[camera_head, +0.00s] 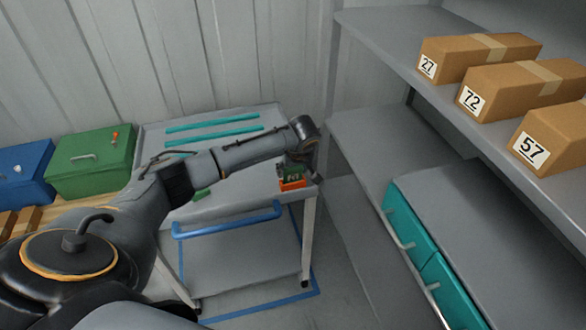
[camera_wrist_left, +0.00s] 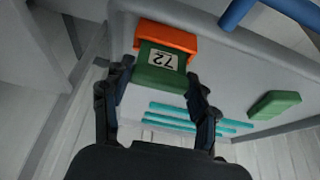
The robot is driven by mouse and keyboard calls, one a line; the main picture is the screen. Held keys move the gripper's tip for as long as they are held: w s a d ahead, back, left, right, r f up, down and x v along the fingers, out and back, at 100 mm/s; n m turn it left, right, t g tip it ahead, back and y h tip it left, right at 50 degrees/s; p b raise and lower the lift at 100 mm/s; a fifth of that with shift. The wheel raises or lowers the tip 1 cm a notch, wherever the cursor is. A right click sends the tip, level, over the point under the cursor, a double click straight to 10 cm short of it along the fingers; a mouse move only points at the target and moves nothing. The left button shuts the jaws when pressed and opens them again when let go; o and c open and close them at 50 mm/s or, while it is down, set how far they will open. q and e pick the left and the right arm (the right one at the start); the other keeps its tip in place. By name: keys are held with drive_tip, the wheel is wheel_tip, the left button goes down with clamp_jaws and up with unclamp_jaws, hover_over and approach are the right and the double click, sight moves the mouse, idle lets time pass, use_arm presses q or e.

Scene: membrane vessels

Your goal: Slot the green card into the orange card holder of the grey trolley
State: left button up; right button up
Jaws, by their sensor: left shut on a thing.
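The green card (camera_head: 293,174), with a white label reading 72, is held between the fingers of my left gripper (camera_head: 303,166). In the left wrist view the fingers (camera_wrist_left: 161,71) close on the two sides of the green card (camera_wrist_left: 157,76). The orange card holder (camera_head: 292,185) is at the front right corner of the grey trolley (camera_head: 235,193). In the left wrist view the orange holder (camera_wrist_left: 167,36) meets the card's labelled end. How deep the card sits in it I cannot tell. My right gripper is not in view.
Another green block (camera_head: 201,194) lies on the trolley top, near the blue handle (camera_head: 228,221). Teal strips (camera_head: 211,122) lie at the back. Green (camera_head: 91,163) and blue (camera_head: 22,173) boxes stand left. Shelves with numbered cartons (camera_head: 478,56) stand close at the right.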

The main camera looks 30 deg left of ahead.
use_arm(q)
drive_tip(key=shift+f+b, duration=0.15)
drive_tip(key=shift+b, duration=0.15)
idle(0.5)
drive_tip(key=o, duration=1.1)
drive_tip(key=v, duration=1.2)
drive_tip(key=shift+d+f, duration=0.1)
